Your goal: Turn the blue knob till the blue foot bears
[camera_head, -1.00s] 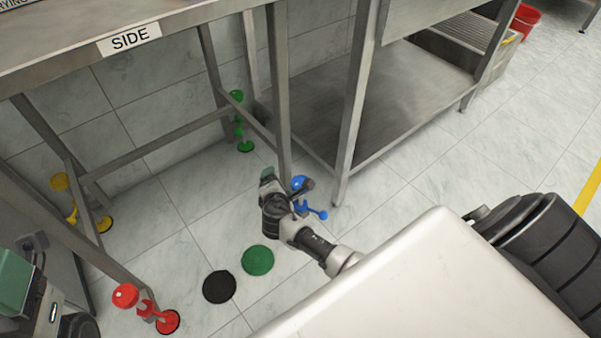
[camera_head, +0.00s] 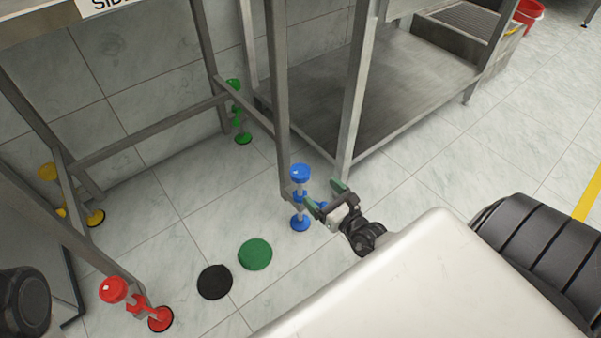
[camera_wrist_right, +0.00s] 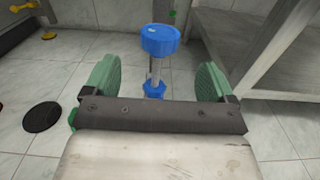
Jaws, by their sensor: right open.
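The blue knob (camera_head: 300,173) sits at the top of a threaded rod by the front leg of the steel table. The blue foot (camera_head: 300,223) is a disc at floor level below it; whether it touches the floor I cannot tell. My right gripper (camera_head: 326,198) is open, just right of the blue assembly and lower than the knob. In the right wrist view the blue knob (camera_wrist_right: 160,40) stands ahead between the two green fingers (camera_wrist_right: 157,80), beyond the fingertips and not held. My left gripper is not in view.
Similar red (camera_head: 113,290), yellow (camera_head: 48,172) and green (camera_head: 234,86) knobs stand by other table legs. A black disc (camera_head: 215,282) and a green disc (camera_head: 255,254) lie on the floor. A steel shelf unit (camera_head: 420,85) stands close behind the blue assembly.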

